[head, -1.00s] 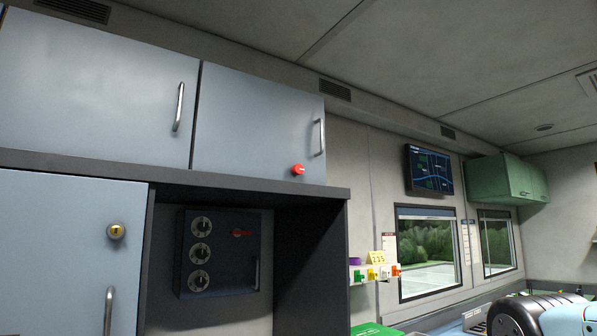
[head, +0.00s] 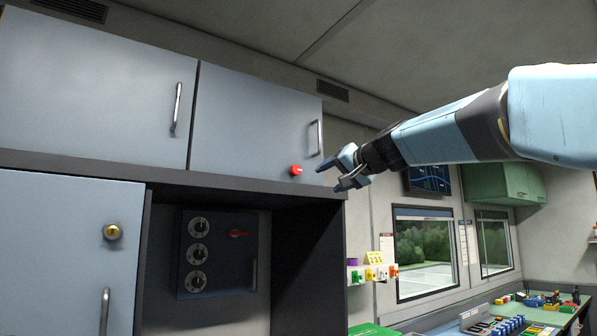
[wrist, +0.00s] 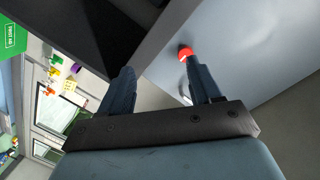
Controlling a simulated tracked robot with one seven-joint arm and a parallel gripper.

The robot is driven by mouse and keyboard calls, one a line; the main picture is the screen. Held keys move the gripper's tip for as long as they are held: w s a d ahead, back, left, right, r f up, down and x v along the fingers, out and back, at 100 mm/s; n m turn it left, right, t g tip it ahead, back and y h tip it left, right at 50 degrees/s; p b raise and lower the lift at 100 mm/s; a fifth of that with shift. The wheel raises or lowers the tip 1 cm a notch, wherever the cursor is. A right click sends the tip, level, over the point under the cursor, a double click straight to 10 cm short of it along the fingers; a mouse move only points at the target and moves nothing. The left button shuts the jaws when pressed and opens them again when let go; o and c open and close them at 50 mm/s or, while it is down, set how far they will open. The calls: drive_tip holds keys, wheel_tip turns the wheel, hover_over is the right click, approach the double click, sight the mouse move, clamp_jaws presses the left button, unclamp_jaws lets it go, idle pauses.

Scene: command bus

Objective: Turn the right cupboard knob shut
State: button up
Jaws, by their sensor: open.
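The right cupboard knob (head: 296,170) is a small red knob low on the right upper cupboard door (head: 250,125), left of that door's bar handle (head: 315,138). My gripper (head: 327,176) is open and empty, a little right of the knob and apart from it in the head view. In the wrist view the knob (wrist: 186,53) shows just beyond the tip of the right finger, not between the two fingers. I cannot tell the exact depth gap to the knob.
A dark ledge (head: 200,180) runs under the upper cupboards. Below it is a recess with a dark panel of dials (head: 215,253). A yellow lock knob (head: 112,231) is on the lower left door. A small rack (head: 372,273) with coloured items hangs at right.

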sight(298, 170)
drive_tip(key=shift+t+y, duration=0.5)
drive_tip(key=w+a+r, duration=0.1)
drive_tip(key=w+a, duration=0.2)
drive_tip(key=w, duration=0.1)
drive_tip(key=w+a+r, duration=0.2)
drive_tip(key=w+a, duration=0.1)
drive_tip(key=w, duration=0.2)
drive_tip(key=w+a+r, duration=0.2)
drive_tip(key=w, duration=0.3)
drive_tip(key=shift+w+a, duration=0.2)
drive_tip(key=shift+a, duration=0.2)
drive_tip(key=c, duration=1)
